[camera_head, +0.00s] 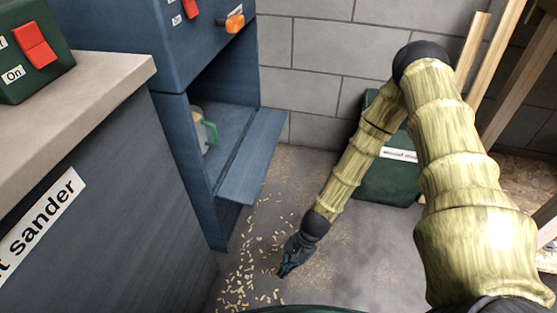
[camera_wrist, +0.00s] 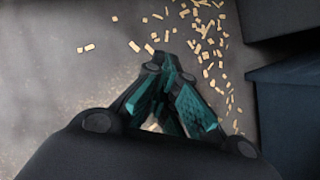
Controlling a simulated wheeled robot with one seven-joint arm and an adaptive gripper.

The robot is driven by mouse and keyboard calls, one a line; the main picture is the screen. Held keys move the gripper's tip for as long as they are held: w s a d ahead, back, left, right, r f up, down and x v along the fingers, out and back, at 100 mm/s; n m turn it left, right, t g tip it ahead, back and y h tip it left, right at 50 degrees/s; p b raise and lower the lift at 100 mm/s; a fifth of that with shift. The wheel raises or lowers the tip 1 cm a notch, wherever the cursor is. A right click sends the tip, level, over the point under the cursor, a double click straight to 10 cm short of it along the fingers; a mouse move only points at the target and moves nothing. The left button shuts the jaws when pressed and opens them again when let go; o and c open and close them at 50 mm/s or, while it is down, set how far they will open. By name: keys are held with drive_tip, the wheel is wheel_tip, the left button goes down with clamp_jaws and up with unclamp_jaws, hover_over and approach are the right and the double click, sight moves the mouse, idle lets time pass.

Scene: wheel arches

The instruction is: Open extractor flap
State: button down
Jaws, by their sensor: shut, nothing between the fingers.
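A blue cabinet (camera_head: 160,55) stands at the left in the head view, with an open front compartment. A blue flap-like panel (camera_head: 255,150) juts out at the front of that compartment. No label names it as the extractor flap. My gripper (camera_head: 286,269) is low over the floor, in front of and below the panel, and apart from it. In the wrist view my gripper (camera_wrist: 168,80) has its teal fingers drawn together with nothing held. Blue-black surfaces at the right of the wrist view cannot be told apart clearly.
A green-handled container (camera_head: 209,133) sits inside the compartment. An orange knob (camera_head: 235,22) is on the cabinet above. A bench marked sander (camera_head: 90,170) is at left. Wood chips (camera_head: 245,280) litter the floor. A dark green box (camera_head: 385,180) and leaning timber (camera_head: 487,60) stand behind my arm.

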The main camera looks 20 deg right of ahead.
drive_tip(key=w+d+r+m+t+y+b, duration=0.15)
drive_tip(key=w+d+r+m+t, duration=0.3)
drive_tip(key=w, duration=0.45)
drive_tip(key=w+d+r+m+t+y, duration=0.2)
drive_tip(key=w+d+r+m+y, duration=0.15)
drive_tip(key=w+d+r, duration=0.45)
drive_tip(key=w+d+r+m+t+y, duration=0.2)
drive_tip(key=w+d+r+m+t, duration=0.15)
drive_tip(key=w, duration=0.75)
drive_tip(key=f+b+x, duration=0.1)
drive_tip(key=b+x, duration=0.4)
drive_tip(key=x, duration=0.4)
drive_tip(key=shift+m, duration=0.25)
drive_tip(key=shift+d+r+b, duration=0.15)
drive_tip(key=shift+r+b, duration=0.3)
drive_tip(key=shift+r, duration=0.7)
drive_tip(key=shift+d+r+b, duration=0.15)
drive_tip(key=shift+r+b, duration=0.25)
drive_tip(key=shift+r, duration=0.75)
